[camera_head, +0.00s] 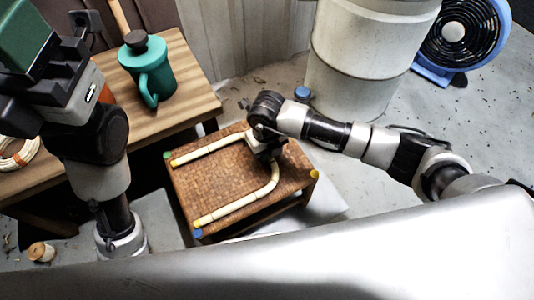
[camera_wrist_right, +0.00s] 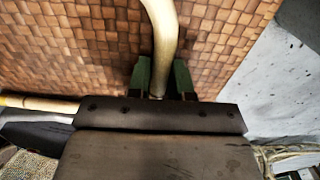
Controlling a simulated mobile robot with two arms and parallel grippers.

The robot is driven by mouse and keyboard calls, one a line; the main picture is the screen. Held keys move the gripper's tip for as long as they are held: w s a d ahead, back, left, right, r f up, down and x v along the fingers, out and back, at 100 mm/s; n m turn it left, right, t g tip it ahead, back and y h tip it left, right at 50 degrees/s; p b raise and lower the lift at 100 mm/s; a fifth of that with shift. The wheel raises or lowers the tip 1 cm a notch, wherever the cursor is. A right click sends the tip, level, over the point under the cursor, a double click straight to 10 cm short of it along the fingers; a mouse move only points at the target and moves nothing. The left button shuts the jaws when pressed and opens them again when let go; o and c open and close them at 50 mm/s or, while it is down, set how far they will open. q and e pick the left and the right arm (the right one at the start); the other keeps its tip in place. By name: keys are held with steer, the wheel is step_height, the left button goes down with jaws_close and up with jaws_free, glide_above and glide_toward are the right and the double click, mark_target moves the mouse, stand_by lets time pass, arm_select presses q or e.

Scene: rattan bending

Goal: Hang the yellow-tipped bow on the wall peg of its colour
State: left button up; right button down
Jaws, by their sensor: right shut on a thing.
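The yellow-tipped bow (camera_head: 240,206) is a pale U-shaped rattan rod. It lies over the woven top of a low stool (camera_head: 222,178), with its open ends and yellow tips toward the left. My right gripper (camera_head: 264,143) is shut on the bow near its bend, at the far right side. In the right wrist view the bow (camera_wrist_right: 161,40) passes between the green finger pads (camera_wrist_right: 159,80), close above the weave. My left gripper (camera_head: 55,35) is raised at the top left, close to the camera; its jaw opening is unclear. No wall peg shows.
A pale drum (camera_head: 360,60) and a blue fan (camera_head: 455,35) stand behind. A spool (camera_head: 40,251) lies at the lower left. Floor at the right is mostly free.

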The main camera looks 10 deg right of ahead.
steer(key=shift+f, duration=0.25)
steer(key=c, duration=1)
jaws_free()
